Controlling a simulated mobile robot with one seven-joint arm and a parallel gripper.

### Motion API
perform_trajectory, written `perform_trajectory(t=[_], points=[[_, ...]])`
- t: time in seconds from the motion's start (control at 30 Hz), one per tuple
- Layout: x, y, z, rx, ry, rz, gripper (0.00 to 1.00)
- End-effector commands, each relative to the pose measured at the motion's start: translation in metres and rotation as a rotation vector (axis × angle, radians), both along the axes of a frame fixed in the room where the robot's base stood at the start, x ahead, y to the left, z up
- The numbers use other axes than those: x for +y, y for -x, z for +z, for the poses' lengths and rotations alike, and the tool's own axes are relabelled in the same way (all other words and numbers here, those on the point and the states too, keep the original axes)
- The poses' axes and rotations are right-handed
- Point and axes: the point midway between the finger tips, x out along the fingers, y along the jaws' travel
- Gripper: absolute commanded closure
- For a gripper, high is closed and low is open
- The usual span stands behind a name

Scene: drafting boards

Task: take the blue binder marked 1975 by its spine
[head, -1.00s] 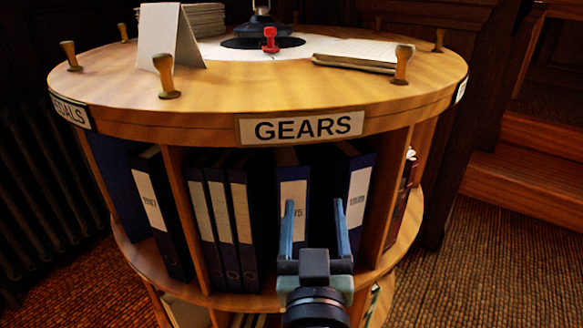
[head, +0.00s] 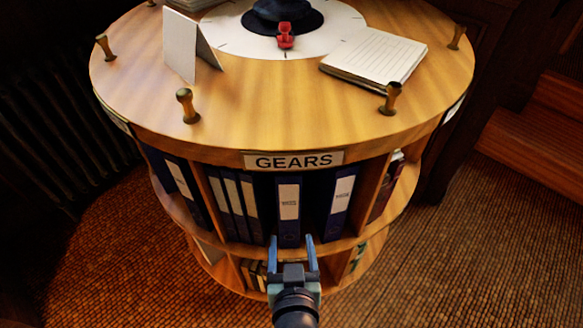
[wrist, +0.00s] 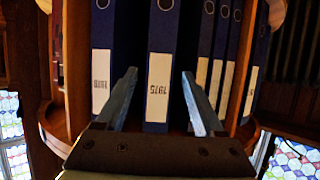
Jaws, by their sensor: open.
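The blue binder marked 1975 (head: 288,212) stands upright in the GEARS bay of the round shelf, its white spine label facing me. In the wrist view the binder (wrist: 160,60) is in the middle, and its 1975 label reads upside down. My gripper (head: 292,243) is open and empty in front of the lower part of this spine. In the wrist view the fingers of my gripper (wrist: 159,76) show one on each side of the spine. I cannot tell how far the tips are from it.
Another blue binder (head: 338,203) stands to the right with a gap between, and several (head: 235,205) stand to the left. Wooden dividers bound the bay. A lower shelf (head: 230,272) holds books. The round top (head: 240,110) carries a folded card, a notebook and short pegs.

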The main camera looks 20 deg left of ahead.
Motion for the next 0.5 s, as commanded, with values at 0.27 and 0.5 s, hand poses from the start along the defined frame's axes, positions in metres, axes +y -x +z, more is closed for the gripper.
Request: perform_trajectory(t=[0.27,0.5], points=[[0.016,-0.036,-0.018,0.000,0.000,0.002,0.30],[0.028,-0.061,-0.029,0.001,0.001,0.002,0.30]])
